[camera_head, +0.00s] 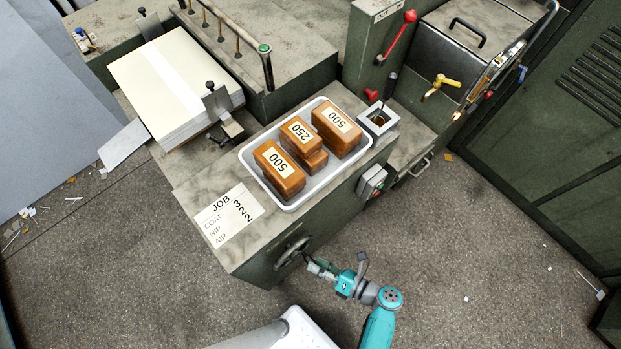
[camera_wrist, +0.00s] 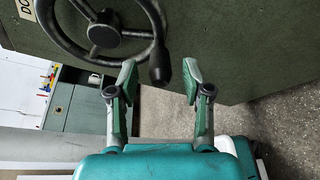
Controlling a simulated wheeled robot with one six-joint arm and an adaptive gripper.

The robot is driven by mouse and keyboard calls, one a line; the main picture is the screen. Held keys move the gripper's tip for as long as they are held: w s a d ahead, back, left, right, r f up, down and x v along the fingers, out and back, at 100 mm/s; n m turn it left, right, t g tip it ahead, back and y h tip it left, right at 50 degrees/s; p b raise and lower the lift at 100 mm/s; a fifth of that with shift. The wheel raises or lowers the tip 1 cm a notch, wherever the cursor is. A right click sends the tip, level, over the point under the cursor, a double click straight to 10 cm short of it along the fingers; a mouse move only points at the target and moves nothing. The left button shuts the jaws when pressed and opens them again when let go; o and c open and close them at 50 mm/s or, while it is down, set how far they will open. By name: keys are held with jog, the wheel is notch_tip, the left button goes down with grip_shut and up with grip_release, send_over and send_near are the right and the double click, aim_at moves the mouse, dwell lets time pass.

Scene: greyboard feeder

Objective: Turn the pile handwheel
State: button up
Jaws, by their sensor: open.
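The pile handwheel (camera_head: 291,252) is a dark spoked wheel on the front face of the green machine, low at its near end. In the wrist view the handwheel (camera_wrist: 104,36) fills the upper left, with a dark hub and a black crank knob (camera_wrist: 160,64) sticking out from its right side. My gripper (camera_wrist: 157,75) is open, and its two fingers stand on either side of the knob, which shows between their tips with gaps on both sides. In the head view my gripper (camera_head: 318,267) is just right of the wheel; its fingertips are small there.
A white tray (camera_head: 244,155) of orange weights and a job card (camera_head: 230,214) lie on the machine top above the wheel. A grey-red control box (camera_head: 372,181) juts from the same face. A paper stack (camera_head: 165,75) is behind. Floor (camera_head: 450,240) right of my arm is mostly clear.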

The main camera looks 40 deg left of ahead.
jog(key=shift+x, duration=1.55)
grip_shut()
